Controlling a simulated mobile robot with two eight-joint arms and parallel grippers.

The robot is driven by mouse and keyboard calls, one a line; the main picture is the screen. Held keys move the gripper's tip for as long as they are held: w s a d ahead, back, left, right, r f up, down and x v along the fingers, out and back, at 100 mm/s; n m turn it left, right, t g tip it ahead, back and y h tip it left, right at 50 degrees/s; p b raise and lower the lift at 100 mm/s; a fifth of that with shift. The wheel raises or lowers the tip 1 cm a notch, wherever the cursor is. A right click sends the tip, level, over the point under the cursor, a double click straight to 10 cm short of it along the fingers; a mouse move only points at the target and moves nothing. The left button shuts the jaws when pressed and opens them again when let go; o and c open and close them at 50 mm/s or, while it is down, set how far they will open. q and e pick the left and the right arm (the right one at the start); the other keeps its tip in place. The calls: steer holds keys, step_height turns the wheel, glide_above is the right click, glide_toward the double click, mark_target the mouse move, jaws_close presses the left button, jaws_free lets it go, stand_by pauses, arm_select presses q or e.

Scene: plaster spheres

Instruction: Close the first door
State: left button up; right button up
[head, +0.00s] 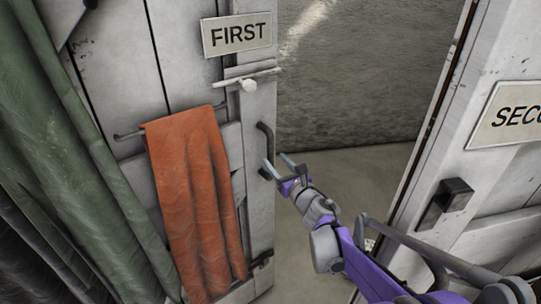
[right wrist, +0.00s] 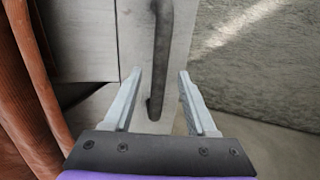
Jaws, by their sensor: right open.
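The first door (head: 258,110) is a worn white plank door at the left, with a plate reading FIRST (head: 237,35). Its right edge stands free, with open space beyond it. A dark upright bar handle (head: 265,137) is near that edge. My right gripper (head: 277,165) is open at the handle's lower part. In the right wrist view, the handle (right wrist: 162,50) runs between the two open fingers of the gripper (right wrist: 159,74); I cannot tell whether they touch it. My left gripper is not in view.
An orange cloth (head: 190,190) hangs from a rail on the first door, below a bolt (head: 248,84). Green drapery (head: 60,130) hangs at far left. A second white door (head: 480,190) with a dark latch (head: 444,203) is at right. Bare floor and a rough grey wall (head: 345,80) show between.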

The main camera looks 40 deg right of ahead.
mark_target(272, 157)
steer(key=shift+x, duration=2.2)
steer(key=shift+c, duration=0.4)
jaws_close()
